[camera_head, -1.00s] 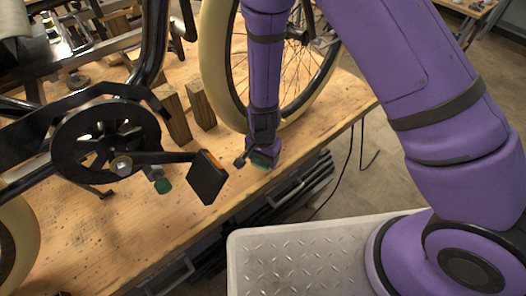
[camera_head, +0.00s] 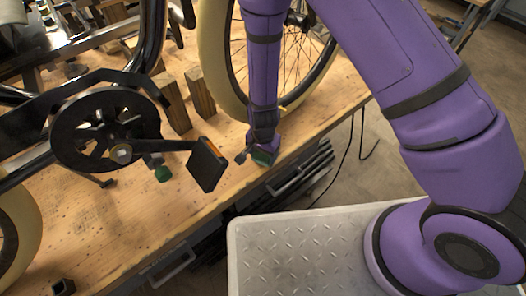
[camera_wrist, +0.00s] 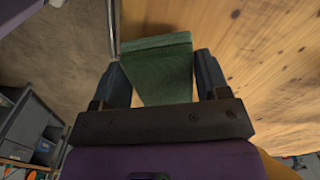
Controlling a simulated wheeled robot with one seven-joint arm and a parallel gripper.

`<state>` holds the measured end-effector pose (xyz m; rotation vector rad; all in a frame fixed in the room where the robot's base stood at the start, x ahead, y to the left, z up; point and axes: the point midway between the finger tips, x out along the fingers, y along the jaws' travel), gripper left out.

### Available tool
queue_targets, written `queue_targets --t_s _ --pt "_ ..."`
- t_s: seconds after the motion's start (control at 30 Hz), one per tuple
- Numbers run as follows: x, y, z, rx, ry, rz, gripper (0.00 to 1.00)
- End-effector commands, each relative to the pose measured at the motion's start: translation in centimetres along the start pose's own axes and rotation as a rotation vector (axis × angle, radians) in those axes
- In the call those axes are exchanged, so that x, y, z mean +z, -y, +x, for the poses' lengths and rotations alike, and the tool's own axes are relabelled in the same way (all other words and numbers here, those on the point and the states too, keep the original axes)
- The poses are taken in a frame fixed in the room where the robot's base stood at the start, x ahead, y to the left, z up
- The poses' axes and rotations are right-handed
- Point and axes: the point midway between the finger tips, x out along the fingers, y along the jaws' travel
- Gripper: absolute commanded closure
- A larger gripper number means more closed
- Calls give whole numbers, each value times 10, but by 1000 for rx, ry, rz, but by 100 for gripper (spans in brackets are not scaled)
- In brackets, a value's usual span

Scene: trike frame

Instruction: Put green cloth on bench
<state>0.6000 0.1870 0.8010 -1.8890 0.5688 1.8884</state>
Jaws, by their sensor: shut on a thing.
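The green cloth (camera_wrist: 160,66) sits between the two fingers of my gripper (camera_wrist: 163,75) in the wrist view, looking flat and block-like. My gripper is shut on it. In the head view, my gripper (camera_head: 259,150) points down at the front edge of the wooden bench (camera_head: 135,225), with a bit of the green cloth (camera_head: 263,157) showing at its tip. Bare bench wood (camera_wrist: 255,60) fills the right of the wrist view. I cannot tell whether the cloth touches the bench.
A black pedal (camera_head: 207,168) and crank stand left of my gripper, with a small green piece (camera_head: 162,173) beneath. A wheel (camera_head: 222,70) and wooden blocks (camera_head: 200,92) are behind. Drawers (camera_head: 300,180) lie below the bench edge. The front-left bench top is mostly clear.

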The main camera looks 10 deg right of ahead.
Motion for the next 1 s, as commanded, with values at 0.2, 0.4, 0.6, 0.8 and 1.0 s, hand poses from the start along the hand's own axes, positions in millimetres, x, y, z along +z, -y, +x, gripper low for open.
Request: queue_targets --t_s 0.2,0.4,0.6,0.8,1.0 --pt "0 0 3 0 0 0 55" --pt "0 0 6 0 0 0 55" --pt "0 0 8 -1 0 0 18" --pt "0 0 8 0 0 0 2" --pt "-2 0 7 0 0 0 2"
